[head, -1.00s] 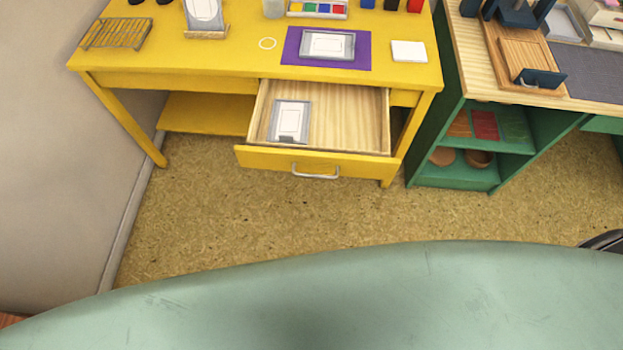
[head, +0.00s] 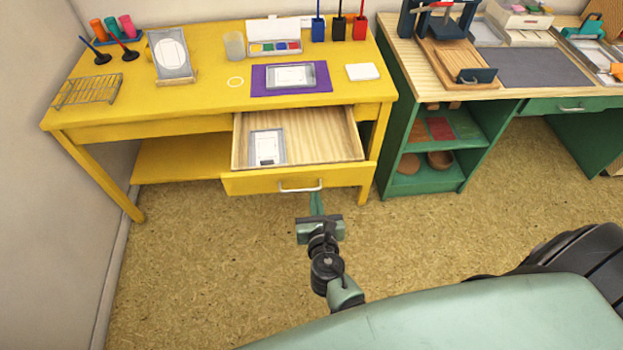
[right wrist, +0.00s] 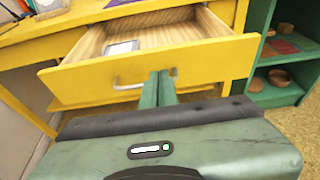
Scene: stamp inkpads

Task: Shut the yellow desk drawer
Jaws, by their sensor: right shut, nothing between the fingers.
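The yellow desk (head: 110,110) has its drawer pulled out, with the drawer front (head: 245,184) facing me and a metal handle (head: 300,186) at its middle. A grey-framed stamp pad or case (head: 267,147) lies inside the drawer at the left. My right gripper (head: 316,202) is shut and empty, its fingertips just in front of and below the handle. In the right wrist view the shut fingers (right wrist: 161,80) point at the drawer front (right wrist: 205,65) beside the right end of the handle (right wrist: 130,84); I cannot tell if they touch. My left gripper is not in view.
On the desk top are a purple mat (head: 262,86) with a framed item, a paint box (head: 275,47), a white block (head: 363,71) and a wire rack (head: 88,91). A green shelf desk (head: 430,183) stands to the right. The floor (head: 200,260) before the drawer is clear.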

